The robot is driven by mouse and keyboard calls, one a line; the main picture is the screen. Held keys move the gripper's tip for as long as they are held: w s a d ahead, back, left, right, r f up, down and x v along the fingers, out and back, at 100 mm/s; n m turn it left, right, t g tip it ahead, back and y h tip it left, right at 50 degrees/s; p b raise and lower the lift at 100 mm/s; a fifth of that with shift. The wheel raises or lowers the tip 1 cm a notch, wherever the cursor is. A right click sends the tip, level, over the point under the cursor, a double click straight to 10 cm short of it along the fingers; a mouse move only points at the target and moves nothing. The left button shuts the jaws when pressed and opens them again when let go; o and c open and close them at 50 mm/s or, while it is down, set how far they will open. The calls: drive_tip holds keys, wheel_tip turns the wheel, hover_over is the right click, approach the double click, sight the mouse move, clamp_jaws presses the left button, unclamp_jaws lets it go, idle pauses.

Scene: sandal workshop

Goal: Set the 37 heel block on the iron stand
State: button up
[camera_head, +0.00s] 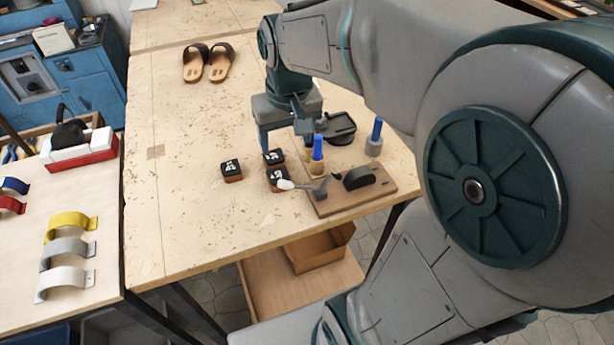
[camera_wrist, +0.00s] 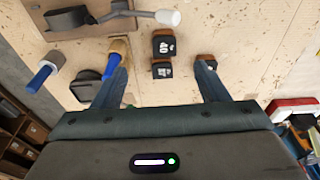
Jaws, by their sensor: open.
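Three dark-topped heel blocks with white numbers lie on the table: one at the left (camera_head: 231,176), one at the back (camera_head: 273,155) and one in front (camera_head: 277,181). In the wrist view the front block (camera_wrist: 163,45) seems to read 40. The back block's number (camera_wrist: 162,69) is unclear, and the left block (camera_wrist: 206,57) is partly hidden by a finger. I cannot tell for sure which is 37. My gripper (camera_head: 286,142) is open and empty above the back block; its fingers also show in the wrist view (camera_wrist: 160,80). A dark stand (camera_head: 341,130), possibly the iron stand, is right of it.
Blue-handled tools (camera_head: 317,150) (camera_head: 376,135) stand right of the blocks. Sandals (camera_head: 208,66) lie at the back. The table's left part is clear.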

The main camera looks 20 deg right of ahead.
drive_tip(key=s+f+t, duration=0.1)
drive_tip(key=s, duration=1)
drive_tip(key=shift+f+t, duration=0.25)
drive_tip(key=shift+t, duration=0.05)
drive_tip(key=shift+o, duration=0.5)
drive_tip(key=shift+d, duration=0.1)
